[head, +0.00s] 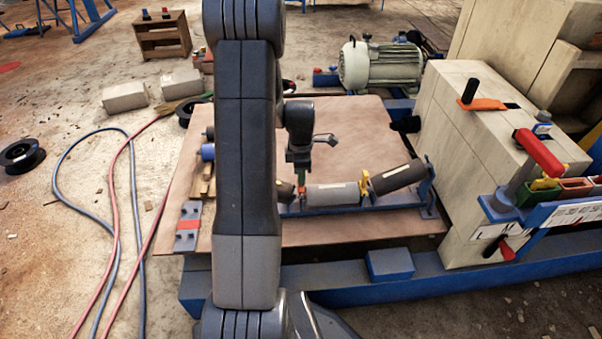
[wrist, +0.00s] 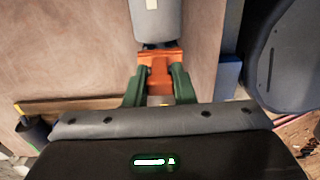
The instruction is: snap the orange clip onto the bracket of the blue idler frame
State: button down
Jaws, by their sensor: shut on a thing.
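My gripper (head: 301,179) points down over the left part of the blue idler frame (head: 352,208). Its green fingers (wrist: 158,84) are shut on the orange clip (wrist: 159,66) in the wrist view. In the head view the clip shows as a small orange spot at the fingertips, beside the left end of the grey middle roller (head: 331,194). The roller (wrist: 157,25) also shows just beyond the clip in the wrist view. The clip hides the bracket under it, so I cannot tell whether they touch. A yellow bracket piece (head: 364,184) stands between the middle and right rollers.
The frame stands on a brown board (head: 350,130). A dark tilted roller (head: 397,177) is at its right. A pale machine block (head: 470,150) with a red handle (head: 539,152) rises further right. Hoses (head: 112,200) lie on the floor at left.

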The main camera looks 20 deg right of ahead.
jog(key=shift+f+b, duration=0.7)
jog(key=shift+f, duration=0.4)
jog(key=c, duration=1.1)
grip_release()
jog(key=shift+r, duration=0.1)
jog(key=shift+c, duration=0.2)
notch_tip(320, 180, up, 14)
jog(key=p, duration=0.4)
jog(key=shift+p, duration=0.4)
